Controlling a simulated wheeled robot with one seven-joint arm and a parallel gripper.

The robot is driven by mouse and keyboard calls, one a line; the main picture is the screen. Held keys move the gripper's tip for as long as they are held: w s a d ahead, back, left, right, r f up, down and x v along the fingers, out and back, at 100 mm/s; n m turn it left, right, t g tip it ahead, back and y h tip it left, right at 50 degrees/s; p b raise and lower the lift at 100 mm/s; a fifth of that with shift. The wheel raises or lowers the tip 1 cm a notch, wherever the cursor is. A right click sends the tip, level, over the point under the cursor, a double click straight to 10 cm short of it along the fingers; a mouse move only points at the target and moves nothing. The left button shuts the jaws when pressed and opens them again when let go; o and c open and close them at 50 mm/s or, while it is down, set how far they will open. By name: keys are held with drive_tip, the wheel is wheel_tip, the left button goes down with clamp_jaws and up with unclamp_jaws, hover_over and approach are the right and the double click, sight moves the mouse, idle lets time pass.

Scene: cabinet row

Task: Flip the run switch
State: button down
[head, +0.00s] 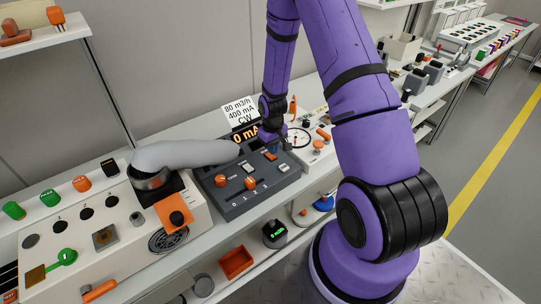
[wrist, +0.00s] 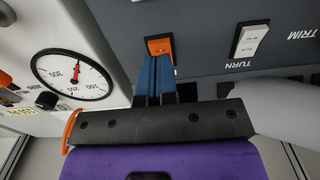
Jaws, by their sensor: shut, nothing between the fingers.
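A dark grey control panel (head: 238,190) stands on the bench, with a display (head: 245,134) reading 0 mA. An orange rocker switch (wrist: 159,45) is on the panel; it also shows small in the head view (head: 270,156). Its label is hidden, so I cannot read whether it says run. My gripper (wrist: 157,62) has its blue fingers shut and empty, with the tips at the orange rocker's near edge. I cannot tell whether they touch it. In the head view my gripper (head: 276,147) is over the panel's upper right part.
A white rocker (wrist: 248,40) marked TURN sits beside the orange one. The panel also has orange knobs (head: 222,181) and a row of numbers. A round dial gauge (wrist: 73,75) is on the neighbouring white unit. A grey curved pipe (head: 185,153) lies close to the panel's left.

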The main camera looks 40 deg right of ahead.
drive_tip(key=shift+f, duration=1.25)
idle(1.0)
drive_tip(key=shift+r, duration=3.5)
drive_tip(key=shift+r, duration=0.15)
wheel_tip(320, 180, up, 15)
drive_tip(key=t, duration=0.1)
hover_over(272, 157)
drive_tip(key=s+a, duration=0.1)
drive_tip(key=a, duration=0.2)
drive_tip(key=s+a+r+t, duration=0.1)
drive_tip(key=s+a+r, duration=0.15)
drive_tip(key=r, duration=0.35)
drive_tip(key=s+a+r, duration=0.1)
drive_tip(key=s+r, duration=0.2)
drive_tip(key=r, duration=0.3)
drive_tip(key=s+a+r+t, duration=0.1)
drive_tip(key=s+a+r, duration=0.2)
drive_tip(key=s+r, duration=0.3)
drive_tip(key=s+a+r+t, duration=0.2)
drive_tip(key=s+r, duration=0.5)
drive_tip(key=s, duration=0.7)
drive_tip(key=shift+a, duration=0.7)
